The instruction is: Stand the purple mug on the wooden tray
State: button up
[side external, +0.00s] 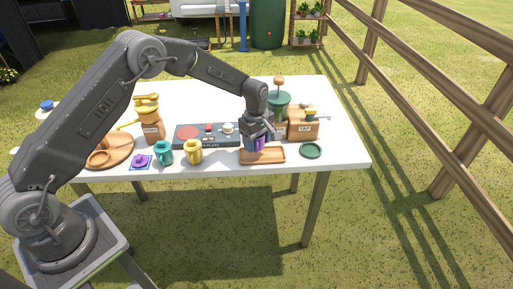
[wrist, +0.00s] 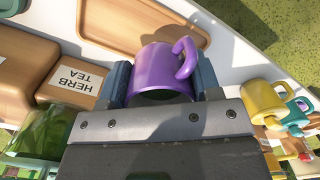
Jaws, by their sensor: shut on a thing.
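The purple mug (wrist: 160,72) is between the fingers of my gripper (wrist: 160,85) in the wrist view, its handle toward the upper right. In the side view my gripper (side external: 256,141) is shut on the mug (side external: 259,143), which is partly hidden by the fingers. The wooden tray (side external: 262,157) lies near the table's front edge, just below the mug in the picture. The tray (wrist: 112,22) also shows beyond the mug in the wrist view. I cannot tell whether the mug's base touches the tray.
A teal mug (side external: 163,154) and a yellow mug (side external: 193,153) stand to the left on the white table (side external: 343,150). A green coaster (side external: 310,151) lies right of the tray. A wooden tap box (side external: 302,125) and a green grinder-like object (side external: 279,101) stand behind. A dark plate panel (side external: 205,142) lies left.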

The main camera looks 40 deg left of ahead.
aim_at(256, 148)
jog(key=shift+f, duration=1.55)
jog(key=shift+f, duration=0.15)
jog(key=o, duration=1)
